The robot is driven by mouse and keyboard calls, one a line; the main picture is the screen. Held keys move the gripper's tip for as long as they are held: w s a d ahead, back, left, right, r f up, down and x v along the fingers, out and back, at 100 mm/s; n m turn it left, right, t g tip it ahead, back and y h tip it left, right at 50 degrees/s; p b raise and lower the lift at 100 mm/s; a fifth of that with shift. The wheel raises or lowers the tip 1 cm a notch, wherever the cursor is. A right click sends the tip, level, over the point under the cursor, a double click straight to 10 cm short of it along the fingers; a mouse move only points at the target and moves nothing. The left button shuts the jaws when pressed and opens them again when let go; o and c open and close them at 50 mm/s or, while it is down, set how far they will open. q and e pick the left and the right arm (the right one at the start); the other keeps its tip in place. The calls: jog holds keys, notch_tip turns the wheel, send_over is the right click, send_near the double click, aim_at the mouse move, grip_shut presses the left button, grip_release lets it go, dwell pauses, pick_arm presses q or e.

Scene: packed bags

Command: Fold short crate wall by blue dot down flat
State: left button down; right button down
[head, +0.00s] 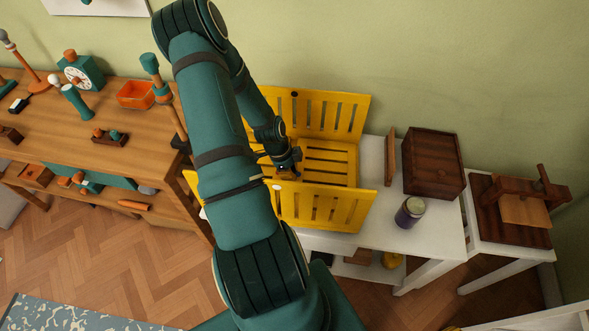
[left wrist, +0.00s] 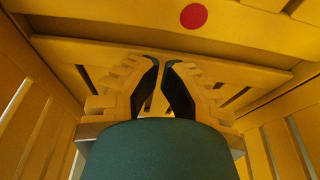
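A yellow slatted crate (head: 325,208) stands on a white table. In the head view its back and front long walls are raised, and slats lie low between them. No raised short wall shows at its right end. My arm hides most of its left end. No blue dot can be made out. My left gripper (head: 291,168) is down inside the crate, between the long walls. In the left wrist view its fingertips (left wrist: 161,63) are close together with a narrow gap, near a yellow panel (left wrist: 80,52). A red dot (left wrist: 194,16) marks a yellow board above them. My right gripper is out of view.
A dark wooden box (head: 433,162), a thin wooden board (head: 390,157) and a lidded jar (head: 410,212) stand right of the crate. A wooden shelf (head: 60,150) with toys is at the left. A small white side table stands at the far right.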

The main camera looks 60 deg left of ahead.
pick_arm(q)
jog(key=shift+s+a+f, duration=0.1)
jog(key=shift+s+f, duration=0.05)
jog(key=shift+f, duration=0.6)
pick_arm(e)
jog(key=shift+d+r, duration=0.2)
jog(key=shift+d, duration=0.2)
pick_arm(q)
jog(key=shift+f, duration=0.1)
